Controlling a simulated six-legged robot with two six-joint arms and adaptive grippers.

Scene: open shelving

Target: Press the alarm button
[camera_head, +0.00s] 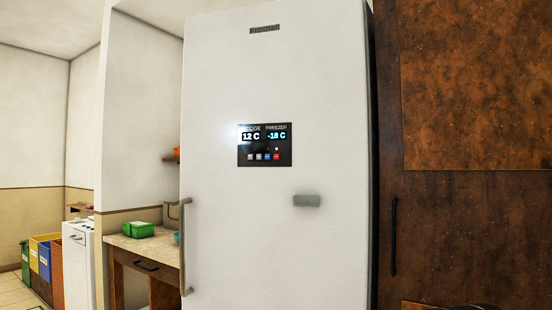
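A white fridge-freezer (270,240) stands upright in the middle of the view with its door shut. A dark control panel (258,168) on the door reads 12 C for the fridge and -18 C for the freezer. Along its lower part is a row of small buttons: two greyish ones on the left, a blue button (267,157) and a red button (277,157) at the right end. A small light dot shows above the red one. The button labels are too small to read, so I cannot tell which is the alarm. Neither gripper is clearly visible.
A long handle (184,245) is on the door's left edge and a small grey block (307,200) sticks out below the panel. A brown rusty-looking cabinet (475,230) stands right. Left are a counter (155,248) and green box (139,230). A dark shape shows at bottom right.

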